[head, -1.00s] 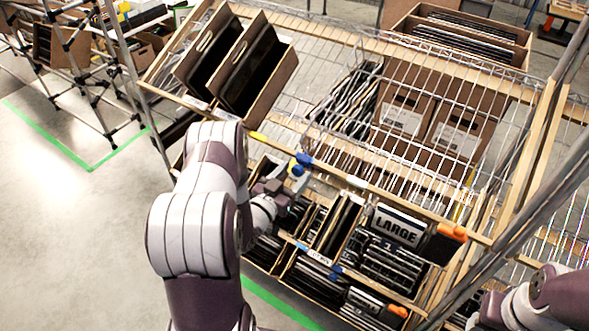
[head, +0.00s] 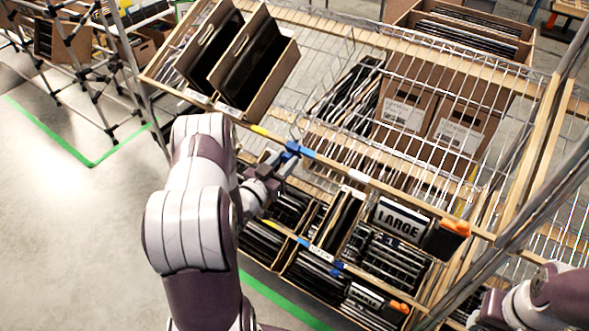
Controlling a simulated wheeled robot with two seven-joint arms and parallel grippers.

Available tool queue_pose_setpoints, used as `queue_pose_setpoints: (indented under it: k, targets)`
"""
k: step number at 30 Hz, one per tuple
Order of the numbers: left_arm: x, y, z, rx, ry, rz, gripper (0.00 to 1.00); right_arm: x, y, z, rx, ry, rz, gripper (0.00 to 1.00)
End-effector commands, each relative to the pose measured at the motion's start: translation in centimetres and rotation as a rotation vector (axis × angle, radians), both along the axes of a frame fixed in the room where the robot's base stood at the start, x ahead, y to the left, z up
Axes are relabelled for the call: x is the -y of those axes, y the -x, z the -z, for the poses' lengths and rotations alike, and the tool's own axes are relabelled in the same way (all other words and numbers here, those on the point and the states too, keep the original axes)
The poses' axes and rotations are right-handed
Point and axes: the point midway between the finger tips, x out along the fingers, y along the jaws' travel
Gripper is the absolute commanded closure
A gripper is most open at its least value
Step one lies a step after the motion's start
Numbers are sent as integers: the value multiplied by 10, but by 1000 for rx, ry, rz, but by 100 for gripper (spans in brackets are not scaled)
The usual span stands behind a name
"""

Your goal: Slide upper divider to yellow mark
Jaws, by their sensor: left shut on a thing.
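The upper wooden rail of the rack (head: 400,201) carries a yellow mark (head: 260,131) on its left part and a blue mark (head: 307,153) to the right of it. A blue piece (head: 292,149), apparently the upper divider's end, sits at the rail between the two marks, closer to the blue one. My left gripper (head: 287,160) is shut on it from below. The fingers partly cover the blue piece, and the rest of the divider is hard to make out among the wires. My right gripper (head: 490,305) is at the lower right, its fingers unclear.
Tilted open cartons (head: 245,62) stand on the upper shelf at left. Labelled brown cartons (head: 402,112) stand behind the wire mesh. Below are packed compartments, a LARGE sign (head: 398,221) and an orange clip (head: 456,227). A metal post (head: 520,230) rises at right.

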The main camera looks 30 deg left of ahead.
Motion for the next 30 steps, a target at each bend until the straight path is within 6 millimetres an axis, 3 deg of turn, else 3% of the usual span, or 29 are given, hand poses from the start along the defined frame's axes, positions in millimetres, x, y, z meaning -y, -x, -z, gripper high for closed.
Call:
queue_pose_setpoints:
  k: [6, 15, 30]
  targets:
    - [-55, -4, 5, 3, -4, -6, 100, 0, 0, 27, 0, 0, 0, 57]
    - [-106, -8, 3, 1, -1, -3, 100, 0, 0, 47, 0, 0, 0, 57]
    - [-118, -9, -1, 1, -1, -5, 100, 0, 0, 49, 0, 0, 0, 57]
